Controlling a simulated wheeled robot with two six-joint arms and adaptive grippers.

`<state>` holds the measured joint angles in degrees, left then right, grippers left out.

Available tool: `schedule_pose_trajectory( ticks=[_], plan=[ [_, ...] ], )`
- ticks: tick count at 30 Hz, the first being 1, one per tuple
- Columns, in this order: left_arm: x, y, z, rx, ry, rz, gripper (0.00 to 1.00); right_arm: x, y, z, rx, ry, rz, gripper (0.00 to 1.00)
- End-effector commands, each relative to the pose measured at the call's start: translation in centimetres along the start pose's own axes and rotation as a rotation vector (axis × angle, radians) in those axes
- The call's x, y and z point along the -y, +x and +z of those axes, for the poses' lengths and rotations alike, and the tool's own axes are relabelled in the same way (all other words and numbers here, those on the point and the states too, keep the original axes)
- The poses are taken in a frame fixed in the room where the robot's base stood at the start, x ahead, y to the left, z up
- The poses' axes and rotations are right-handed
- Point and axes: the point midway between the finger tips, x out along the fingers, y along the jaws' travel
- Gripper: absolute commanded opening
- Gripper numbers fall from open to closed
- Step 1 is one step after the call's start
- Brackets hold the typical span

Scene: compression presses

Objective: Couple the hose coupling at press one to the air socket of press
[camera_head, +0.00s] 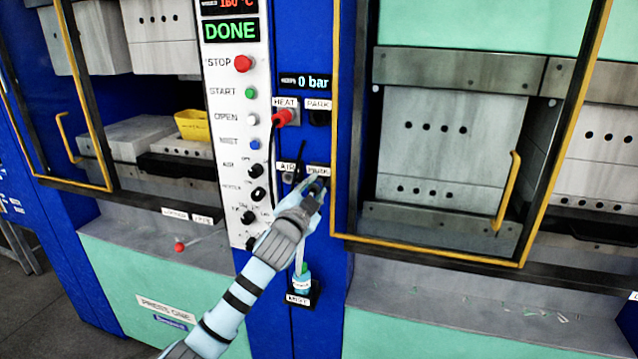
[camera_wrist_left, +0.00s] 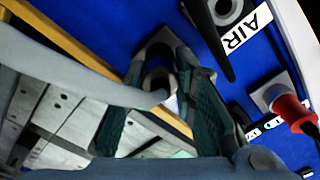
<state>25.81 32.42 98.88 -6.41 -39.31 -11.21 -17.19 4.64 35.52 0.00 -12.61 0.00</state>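My left gripper (camera_head: 316,187) is close to the blue panel, at the lower PARK label (camera_head: 318,170) and just right of the AIR socket (camera_head: 288,178). In the left wrist view the dark fingers (camera_wrist_left: 165,75) stand apart on either side of a grey, ring-shaped part (camera_wrist_left: 158,62). It may be the hose coupling or its park holder. I cannot tell whether the fingers press on it. A pale grey tube-like piece (camera_wrist_left: 75,78) crosses the left finger. The AIR socket, a grey ring (camera_wrist_left: 226,10), is beside the AIR label and appears empty. My right gripper is not seen.
A yellow-framed door (camera_head: 337,120) stands just to the right. A MIST bottle (camera_head: 301,283) is below. The control panel (camera_head: 235,150) lies left, its display reading DONE.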

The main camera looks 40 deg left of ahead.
Motion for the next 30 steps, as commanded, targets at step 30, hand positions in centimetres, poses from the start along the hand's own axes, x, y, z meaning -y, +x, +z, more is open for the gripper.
schedule_pose_trajectory(
  ticks=[30],
  plan=[
    [0.1, -2.8, -0.1, 0.000, 0.002, 0.000, 0.00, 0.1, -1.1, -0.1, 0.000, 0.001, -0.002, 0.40]
  ],
)
